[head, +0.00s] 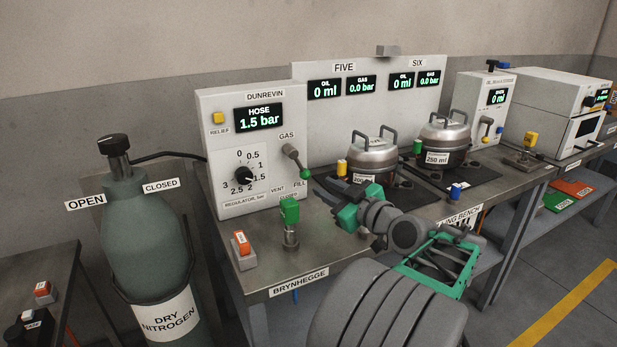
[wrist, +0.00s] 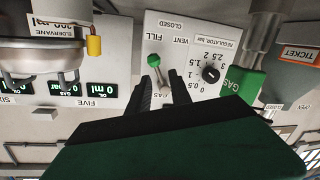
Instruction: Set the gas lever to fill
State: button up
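The gas lever (head: 292,155) is on the white DUNREVIN panel, under the GAS label. It has a grey shaft and a green knob, and the knob lies near the FILL label. In the wrist view, which is upside down, the green knob (wrist: 154,60) also points towards FILL, with VENT and CLOSED off to the side. My gripper (wrist: 161,82) is open, with its two dark fingers spread on either side of the lever's shaft. The knob shows beyond the fingertips. I cannot tell whether a finger touches the lever.
A green GAS coupling (head: 290,211) stands on the bench just in front of the panel. The regulator dial (head: 243,175) is left of the lever. An orange-topped block (head: 241,243) sits on the bench. Two metal pots (head: 372,155) stand to the right. A nitrogen cylinder (head: 150,235) stands left.

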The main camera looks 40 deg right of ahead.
aim_at(297, 163)
jog(key=n, duration=0.1)
jog(key=a+f+n, duration=0.1)
jog(key=n, duration=0.3)
jog(key=shift+a+f, duration=0.25)
jog(key=shift+f, duration=0.1)
jog(key=shift+c, duration=1.4)
jog(key=n, duration=0.3)
jog(key=shift+a+f+n, duration=0.2)
jog(key=shift+n, duration=0.1)
jog(key=shift+c, duration=0.9)
jog(key=n, duration=0.3)
grip_shut()
jog(key=n, duration=0.5)
jog(key=shift+d+r+t, duration=0.1)
jog(key=shift+r+t, duration=0.1)
jog(key=shift+t, duration=0.1)
jog(key=w, duration=0.3)
jog(key=w+d, duration=0.1)
jog(key=w, duration=0.2)
jog(key=w+p, duration=0.1)
jog(key=w, duration=0.2)
jog(key=shift+w+d+f, duration=0.2)
jog(key=shift+w, duration=0.2)
jog(key=shift+f, duration=0.15)
